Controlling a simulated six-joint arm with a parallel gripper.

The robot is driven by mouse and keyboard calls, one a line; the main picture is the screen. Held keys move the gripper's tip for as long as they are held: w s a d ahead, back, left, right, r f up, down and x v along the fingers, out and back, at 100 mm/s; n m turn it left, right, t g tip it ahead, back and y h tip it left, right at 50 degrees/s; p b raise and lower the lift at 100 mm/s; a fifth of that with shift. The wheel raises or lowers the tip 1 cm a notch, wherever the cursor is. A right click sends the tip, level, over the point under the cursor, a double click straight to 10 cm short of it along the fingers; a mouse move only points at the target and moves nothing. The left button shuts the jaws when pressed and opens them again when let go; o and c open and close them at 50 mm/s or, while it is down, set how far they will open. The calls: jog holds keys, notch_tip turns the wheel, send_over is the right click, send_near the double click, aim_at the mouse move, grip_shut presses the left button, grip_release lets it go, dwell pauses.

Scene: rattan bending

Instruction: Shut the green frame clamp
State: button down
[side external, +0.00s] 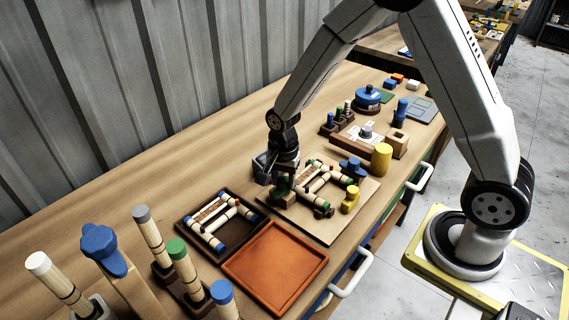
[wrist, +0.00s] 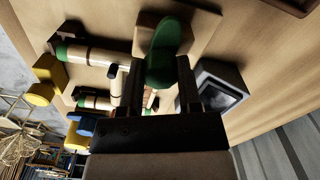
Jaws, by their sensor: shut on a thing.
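The green frame clamp (wrist: 166,50) has a rounded green handle on a brown wooden block. In the wrist view the handle lies between the two fingers of my gripper (wrist: 150,75), which is shut on it. In the side view my gripper (side external: 285,178) points down over the left corner of the wooden board (side external: 328,232), and only a little of the green clamp (side external: 281,189) shows beneath it. A rattan frame with green-banded poles (side external: 318,184) lies on the board beside the clamp. The fingers partly hide the clamp and its contact with the frame.
Blue (side external: 353,168) and yellow (side external: 350,200) clamps stand at the frame's right side. A grey box (wrist: 222,88) is close beside my gripper. A dark tray with a second frame (side external: 180,222) and an empty orange tray (side external: 275,268) lie nearer the camera. A yellow cylinder (side external: 381,158) stands behind.

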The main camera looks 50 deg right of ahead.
aim_at(287, 182)
dwell(0.3)
jog(key=shift+c, duration=1.4)
grip_release()
jog(key=shift+r, duration=0.1)
jog(key=shift+r, duration=3.85)
jog(key=shift+s+r+n, duration=0.1)
jog(key=shift+s+n, duration=0.5)
jog(key=s+d+n+t, duration=0.1)
jog(key=s+n+t, duration=0.1)
jog(key=s+n, duration=0.8)
jog(key=shift+s+r+n+t, duration=0.25)
jog(key=shift+n+t, duration=0.05)
jog(key=shift+n, duration=0.9)
